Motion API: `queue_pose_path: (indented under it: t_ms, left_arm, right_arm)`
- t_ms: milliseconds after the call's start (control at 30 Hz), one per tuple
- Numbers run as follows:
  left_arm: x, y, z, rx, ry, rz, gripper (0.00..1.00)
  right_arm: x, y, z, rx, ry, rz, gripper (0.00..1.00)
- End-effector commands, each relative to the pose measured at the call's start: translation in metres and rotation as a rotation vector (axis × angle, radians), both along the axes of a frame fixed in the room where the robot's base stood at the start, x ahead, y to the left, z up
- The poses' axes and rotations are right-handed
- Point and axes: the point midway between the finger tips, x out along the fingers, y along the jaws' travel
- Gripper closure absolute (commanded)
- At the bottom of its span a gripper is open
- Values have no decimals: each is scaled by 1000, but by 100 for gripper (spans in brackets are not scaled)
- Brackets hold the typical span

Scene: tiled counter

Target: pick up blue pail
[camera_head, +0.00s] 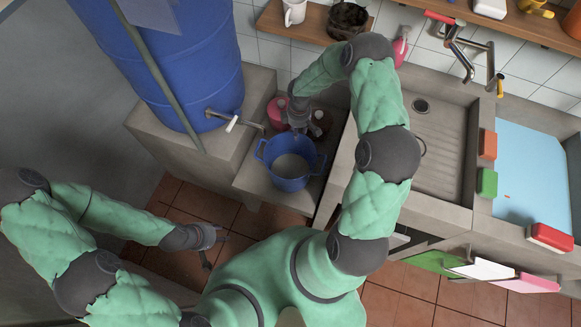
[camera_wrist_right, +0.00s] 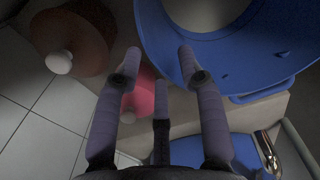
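The blue pail (camera_head: 289,184) stands upright on the low concrete ledge, below the big blue barrel's tap. My right gripper (camera_head: 300,129) is at the pail's far side, close to the rim. In the right wrist view, the pail (camera_wrist_right: 235,65) fills the upper right. The right gripper (camera_wrist_right: 158,55) has its fingers spread with nothing between the tips. One finger overlaps the pail's edge in that view; I cannot tell whether it touches. My left gripper (camera_head: 213,247) hangs above the floor at lower left, fingers apart and empty.
A pink-red object (camera_head: 277,112) and a dark brown one (camera_head: 321,122) stand close behind the pail. The blue barrel (camera_head: 170,60) with its tap (camera_head: 232,122) is to the left. A concrete sink (camera_head: 440,150) lies to the right.

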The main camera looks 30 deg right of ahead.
Motion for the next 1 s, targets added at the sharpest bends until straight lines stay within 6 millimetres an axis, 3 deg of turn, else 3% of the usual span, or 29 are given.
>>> queue_pose_path:
  t_ms: [400, 667, 700, 833, 1000]
  left_arm:
    - [0, 0, -23, 0, 0, 0, 60]
    - [0, 0, -23, 0, 0, 0, 60]
    - [0, 0, -22, 0, 0, 0, 60]
    - [0, 0, -22, 0, 0, 0, 60]
    - [0, 0, -23, 0, 0, 0, 60]
  right_arm:
    - [3, 1, -48, 1, 2, -2, 60]
    - [3, 1, -51, 0, 0, -1, 60]
    - [3, 1, -51, 0, 0, -1, 63]
    - [3, 1, -51, 1, 1, -1, 100]
    - [3, 1, -51, 0, 0, 0, 100]
